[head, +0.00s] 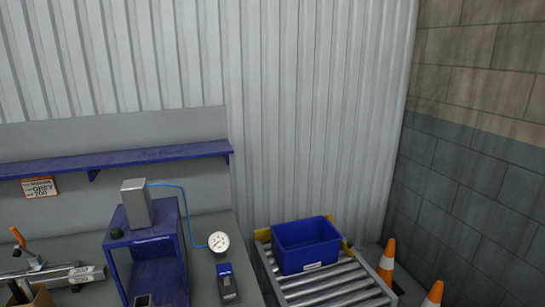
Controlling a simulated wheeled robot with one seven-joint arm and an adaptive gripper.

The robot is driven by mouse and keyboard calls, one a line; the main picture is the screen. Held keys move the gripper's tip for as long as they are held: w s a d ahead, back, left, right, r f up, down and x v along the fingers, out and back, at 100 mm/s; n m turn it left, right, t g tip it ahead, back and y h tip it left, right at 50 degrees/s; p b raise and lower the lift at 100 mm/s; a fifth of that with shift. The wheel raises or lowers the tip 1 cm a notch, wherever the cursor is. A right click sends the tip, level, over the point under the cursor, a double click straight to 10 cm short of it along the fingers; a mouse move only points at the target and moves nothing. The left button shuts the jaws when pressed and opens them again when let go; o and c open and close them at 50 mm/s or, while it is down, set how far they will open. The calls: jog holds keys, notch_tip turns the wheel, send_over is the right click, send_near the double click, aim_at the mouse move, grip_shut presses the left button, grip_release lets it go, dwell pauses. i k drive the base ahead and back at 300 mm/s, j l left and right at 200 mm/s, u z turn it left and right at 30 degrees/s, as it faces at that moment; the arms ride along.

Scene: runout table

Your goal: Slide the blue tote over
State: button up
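The blue tote (308,248) sits upright at the far end of the roller table (345,286). It is an open-topped bin, and no contents show inside. A small white label is on its front face. Yellow pieces of the table's frame show beside it at the back left and back right. Bare metal rollers lie in front of the tote, towards the bottom of the picture. My gripper is not in view, and nothing is seen touching the tote.
Left of the rollers stands a bench with a blue frame (145,245) holding a grey box, a round gauge (219,241) and a small blue-and-grey device (228,283). Two orange-and-white cones (387,262) stand at the right. A corrugated wall is close behind the tote.

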aim_at(305, 244)
jog(key=i+l+u, duration=1)
jog(key=i+l, duration=0.1)
jog(key=l, duration=0.15)
jog(key=i+l, duration=0.1)
jog(key=l, duration=0.15)
